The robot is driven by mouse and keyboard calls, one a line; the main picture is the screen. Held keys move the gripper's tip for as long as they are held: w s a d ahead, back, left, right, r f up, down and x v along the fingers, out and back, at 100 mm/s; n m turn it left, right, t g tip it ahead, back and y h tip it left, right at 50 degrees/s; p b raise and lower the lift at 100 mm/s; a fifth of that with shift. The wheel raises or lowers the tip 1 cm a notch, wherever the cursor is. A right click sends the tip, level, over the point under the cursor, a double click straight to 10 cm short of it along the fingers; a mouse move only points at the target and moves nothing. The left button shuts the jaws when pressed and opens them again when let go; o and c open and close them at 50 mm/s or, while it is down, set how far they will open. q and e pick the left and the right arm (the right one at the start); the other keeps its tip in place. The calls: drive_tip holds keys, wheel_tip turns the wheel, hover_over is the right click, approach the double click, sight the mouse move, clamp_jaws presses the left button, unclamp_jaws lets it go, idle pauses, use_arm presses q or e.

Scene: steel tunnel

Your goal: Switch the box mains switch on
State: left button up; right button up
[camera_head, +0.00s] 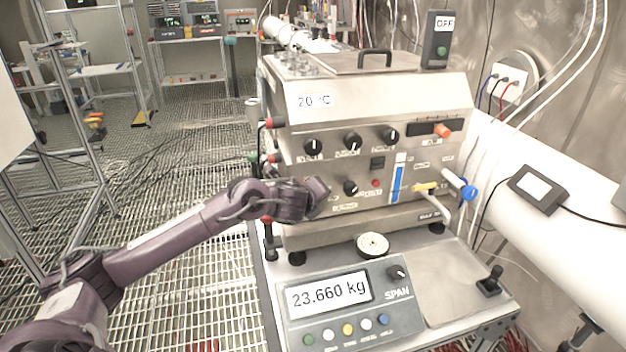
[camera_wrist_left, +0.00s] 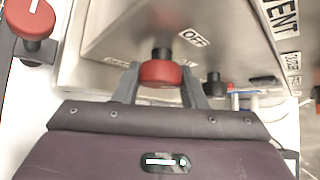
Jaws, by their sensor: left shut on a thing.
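The steel box (camera_head: 385,100) stands on a bench in the head view. My left gripper (camera_head: 318,197) is at the lower left of its front panel. In the left wrist view, a red knob (camera_wrist_left: 160,73) on a black stem sits between the fingers of my left gripper (camera_wrist_left: 160,84), which are shut on it. An OFF label (camera_wrist_left: 193,38) is beside this knob, and another label is partly hidden. In the head view my gripper hides the knob. My right gripper is in neither view.
A black unit reading OFF (camera_head: 437,40) stands on top of the box. Black knobs (camera_head: 352,142) and a yellow-handled valve (camera_head: 426,187) are on the front. A scale display (camera_head: 328,291) reads 23.660 kg. Another red knob (camera_wrist_left: 30,18) is at upper left in the wrist view.

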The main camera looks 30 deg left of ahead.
use_arm(q)
drive_tip(key=m+g+y+p, duration=0.1)
drive_tip(key=p, duration=0.2)
drive_tip(key=m+g+y+p, duration=0.1)
drive_tip(key=g+p, duration=0.1)
drive_tip(key=p, duration=0.1)
drive_tip(key=m+g+y+p, duration=0.1)
drive_tip(key=p, duration=0.2)
drive_tip(key=shift+r+g+p, duration=0.3)
drive_tip(key=shift+g+p, duration=0.05)
drive_tip(key=shift+g, duration=0.05)
drive_tip(key=shift+f+m+g+y+p, duration=0.25)
drive_tip(key=shift+m+g+y+p, duration=0.5)
drive_tip(key=shift+p, duration=0.5)
drive_tip(key=o, duration=1)
drive_tip(key=shift+f, duration=0.1)
drive_tip(key=p+v, duration=0.2)
drive_tip(key=v, duration=0.5)
drive_tip(key=shift+d+r+p, duration=0.25)
drive_tip(key=shift+d+p, duration=0.05)
drive_tip(key=shift+d, duration=0.05)
